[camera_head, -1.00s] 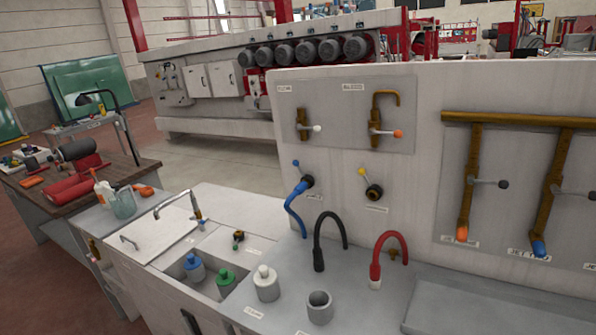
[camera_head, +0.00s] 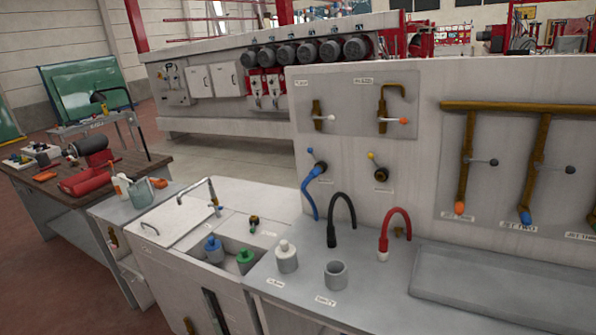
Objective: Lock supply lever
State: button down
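No lever carries a label that I can read clearly as supply. The upright panel has a small brass valve with a white-tipped lever (camera_head: 323,117) at the upper left. Below are a blue-knobbed lever (camera_head: 311,151) on a valve with a blue hose, and a yellow-knobbed lever (camera_head: 372,157) on a dark round valve. Two dark-knobbed levers (camera_head: 483,162) (camera_head: 560,167) sit on the brown pipes at right. My gripper is not in view, and nothing touches these levers.
The counter holds a white-capped bottle (camera_head: 287,257), a grey cup (camera_head: 336,274), a black hose (camera_head: 342,214) and a red hose (camera_head: 395,226). A sink (camera_head: 230,266) with blue and green bottles is at left. A wooden workbench (camera_head: 110,185) stands farther left. The floor behind is open.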

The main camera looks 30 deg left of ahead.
aim_at(310, 150)
jog(key=k, duration=0.9)
jog(key=u, duration=0.25)
jog(key=i, duration=0.4)
jog(key=u, duration=0.55)
jog(key=i, duration=2.1)
jog(key=z, duration=0.75)
